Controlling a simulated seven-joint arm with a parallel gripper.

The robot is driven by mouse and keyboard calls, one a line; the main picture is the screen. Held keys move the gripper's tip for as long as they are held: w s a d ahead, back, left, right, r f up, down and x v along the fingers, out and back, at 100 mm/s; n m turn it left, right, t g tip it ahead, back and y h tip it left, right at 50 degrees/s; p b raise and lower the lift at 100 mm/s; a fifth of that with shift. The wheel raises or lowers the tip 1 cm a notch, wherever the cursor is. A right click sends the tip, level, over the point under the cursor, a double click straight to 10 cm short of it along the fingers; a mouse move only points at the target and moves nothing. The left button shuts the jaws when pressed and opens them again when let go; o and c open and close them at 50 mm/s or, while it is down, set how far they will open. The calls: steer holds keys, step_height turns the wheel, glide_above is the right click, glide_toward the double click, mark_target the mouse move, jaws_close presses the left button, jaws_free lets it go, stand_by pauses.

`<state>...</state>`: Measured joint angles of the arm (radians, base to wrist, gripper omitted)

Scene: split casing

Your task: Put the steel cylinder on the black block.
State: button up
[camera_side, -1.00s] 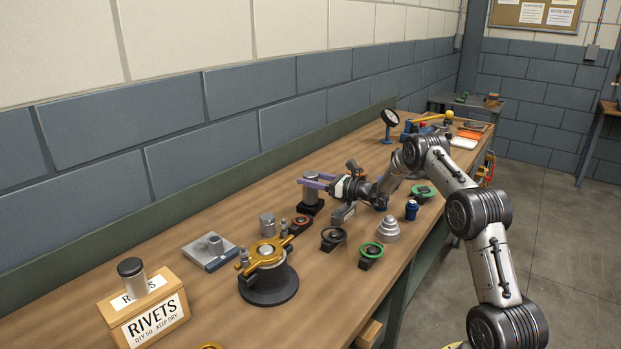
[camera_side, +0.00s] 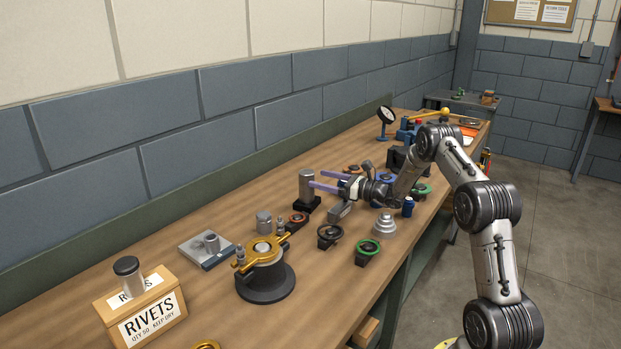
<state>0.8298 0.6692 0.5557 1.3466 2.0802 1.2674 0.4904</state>
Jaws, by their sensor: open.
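The steel cylinder (camera_side: 305,181) stands upright on the black block (camera_side: 303,204), left of my gripper. My gripper (camera_side: 313,179) has two purple fingers and is open and empty. Its fingers point left toward the cylinder. The lower fingertip lies close to the cylinder's right side in the picture; I cannot tell whether it touches.
A gold-topped clamp fixture (camera_side: 265,284), a grey plate with a small peg (camera_side: 206,251) and a RIVETS box (camera_side: 142,312) stand nearer on the bench. Round black, green and stepped grey parts (camera_side: 383,224) sit right of the block. A short grey cylinder (camera_side: 263,222) stands to the left.

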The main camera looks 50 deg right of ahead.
steer(key=s, duration=0.6)
steer(key=shift+d, duration=0.4)
steer(key=s+a+r+n+g+y, duration=0.25)
steer(key=a+r+n, duration=0.2)
steer(key=a, duration=0.55)
steer(key=s+a+r+n+g+y, duration=0.2)
steer(key=a+r+n+g, duration=0.15)
steer(key=a+n, duration=0.4)
steer(key=s+a+r+n+g+y, duration=0.2)
steer(key=a+r+n+g, duration=0.15)
steer(key=a, duration=0.75)
steer(key=s+a+n+g+h, duration=0.2)
steer(key=s+a+n, duration=0.25)
steer(key=s, duration=0.25)
steer(key=s+a+n+g+h, duration=0.1)
steer(key=s+a+n+g, duration=0.2)
steer(key=s+n, duration=0.25)
steer(key=s+d+n+t+h, duration=0.2)
steer(key=s+n+h, duration=0.4)
steer(key=s, duration=0.6)
steer(key=shift+s+d+r+n, duration=0.35)
steer(key=shift+d+n, duration=0.3)
steer(key=shift+n, duration=0.7)
